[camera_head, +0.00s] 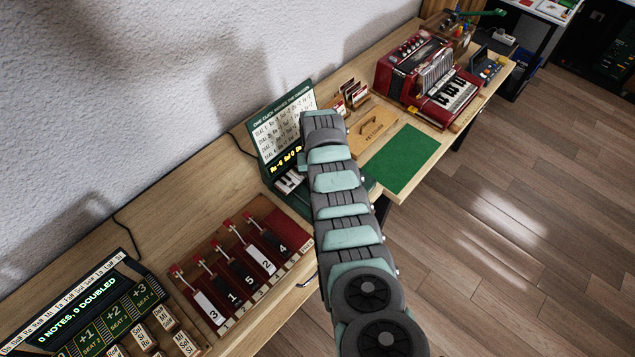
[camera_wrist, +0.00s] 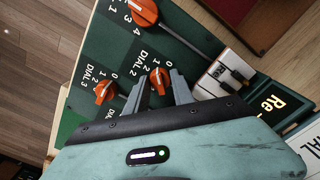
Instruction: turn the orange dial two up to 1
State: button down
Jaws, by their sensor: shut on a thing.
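In the wrist view, a dark green panel (camera_wrist: 120,45) carries orange dials with white numbers around them. The orange dial two (camera_wrist: 159,76), by the label "DIAL 2", is between the fingertips of my gripper (camera_wrist: 160,84). The gripper is shut on it, one finger on each side. I cannot read for certain which number its pointer marks. Another orange dial (camera_wrist: 105,92) sits to the left by "DIAL 3". A further orange dial (camera_wrist: 143,12) is at the top edge. In the head view, my arm hides the dials and gripper; the green device's upright sign (camera_head: 283,125) shows behind it.
Black and white keys (camera_wrist: 225,75) lie right of the gripped dial, close to the right finger. A numbered lever board (camera_head: 240,265) stands left of my arm on the bench.

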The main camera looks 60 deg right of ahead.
jog(key=c, duration=1.1)
grip_release()
jog(key=shift+r, duration=0.6)
notch_tip(320, 180, up, 10)
jog(key=shift+f+b, duration=0.2)
jog(key=shift+b, duration=0.2)
jog(key=shift+s, duration=0.1)
